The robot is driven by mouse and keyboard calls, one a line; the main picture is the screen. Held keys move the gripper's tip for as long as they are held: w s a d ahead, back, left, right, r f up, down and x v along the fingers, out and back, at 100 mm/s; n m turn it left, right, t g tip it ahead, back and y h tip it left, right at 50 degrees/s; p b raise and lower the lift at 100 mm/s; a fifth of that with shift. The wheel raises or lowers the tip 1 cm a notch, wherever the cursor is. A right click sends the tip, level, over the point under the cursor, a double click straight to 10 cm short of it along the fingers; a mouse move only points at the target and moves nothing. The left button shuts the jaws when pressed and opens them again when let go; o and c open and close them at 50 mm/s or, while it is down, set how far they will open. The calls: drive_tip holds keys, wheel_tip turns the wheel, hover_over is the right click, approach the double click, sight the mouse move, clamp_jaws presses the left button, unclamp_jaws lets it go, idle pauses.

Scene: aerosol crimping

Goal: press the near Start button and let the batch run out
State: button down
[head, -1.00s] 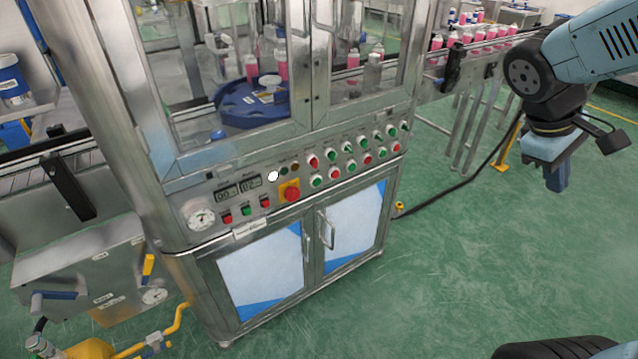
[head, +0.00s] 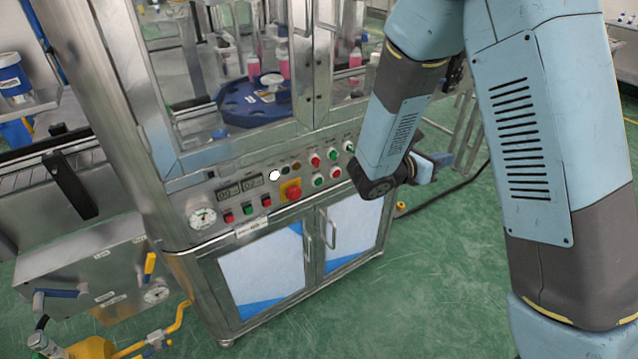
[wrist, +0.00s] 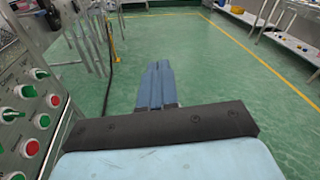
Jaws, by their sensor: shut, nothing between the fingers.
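The control panel (head: 262,200) runs across the front of the steel machine, with red and green buttons. One green button (head: 247,209) sits below the two number displays, between two red ones. More buttons continue right, including a green button (head: 318,180); my arm covers the right part of the rows. The labels are too small to read, so I cannot tell which is the near Start button. My gripper (wrist: 159,66) is shut and empty, pointing over open floor in the wrist view, with panel buttons (wrist: 40,121) at its left. In the head view it is mostly behind my arm.
A red emergency stop (head: 292,192) on a yellow plate juts from the panel. A white lamp (head: 274,175) is lit. Cabinet door handles (head: 330,230) stick out below. Green floor (head: 420,270) in front is clear.

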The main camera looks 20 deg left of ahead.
sight(318, 181)
drive_tip(key=s+a+f+n+t+y, duration=0.1)
drive_tip(key=a+f+n+t+y, duration=0.3)
drive_tip(key=a+f+n+y, duration=0.3)
drive_tip(key=s+a+f+n+t+y, duration=0.2)
drive_tip(key=a+f+n+y, duration=0.5)
drive_tip(key=a+f+n, duration=0.4)
drive_tip(key=a+f+t, duration=0.1)
drive_tip(key=a, duration=0.3)
drive_tip(key=shift+s+a+f+n+t, duration=0.25)
drive_tip(key=shift+s+a+n+t, duration=0.05)
drive_tip(key=shift+a+t, duration=0.1)
drive_tip(key=w+a, duration=0.5)
drive_tip(key=a, duration=0.1)
drive_tip(key=shift+w+a, duration=0.3)
drive_tip(key=shift+w, duration=0.05)
drive_tip(key=shift+w+a, duration=0.1)
drive_tip(key=shift+a, duration=0.05)
idle(0.7)
drive_tip(key=shift+w+a, duration=0.15)
drive_tip(key=shift+a, duration=0.05)
